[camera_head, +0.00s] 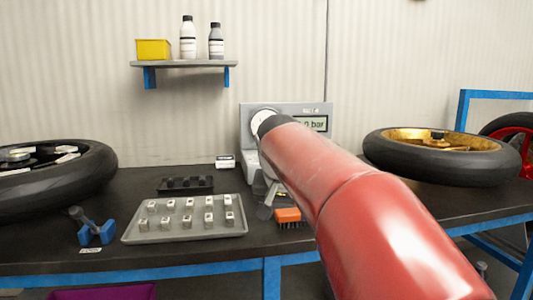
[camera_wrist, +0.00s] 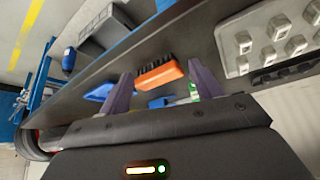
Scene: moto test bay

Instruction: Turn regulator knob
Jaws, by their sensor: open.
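The regulator unit (camera_head: 315,108) is a grey panel standing at the back of the bench, with a round white gauge and a display ending in "0 bar". My red arm covers its lower middle, and I cannot make out the knob in either view. My gripper (camera_head: 268,192) is partly hidden by the arm, in front of the panel's lower left and above the bench. In the wrist view my gripper (camera_wrist: 160,68) has its two purple fingers apart with nothing held. The orange brush (camera_wrist: 158,76) appears beyond the gap between them.
The orange brush (camera_head: 288,216) lies near the bench's front edge. A grey tray (camera_head: 185,234) of small metal blocks, a black holder (camera_head: 186,185) and a blue tool (camera_head: 95,233) are left. Tyres lie at far left (camera_head: 60,185) and right (camera_head: 440,160). A shelf (camera_head: 185,63) hangs above.

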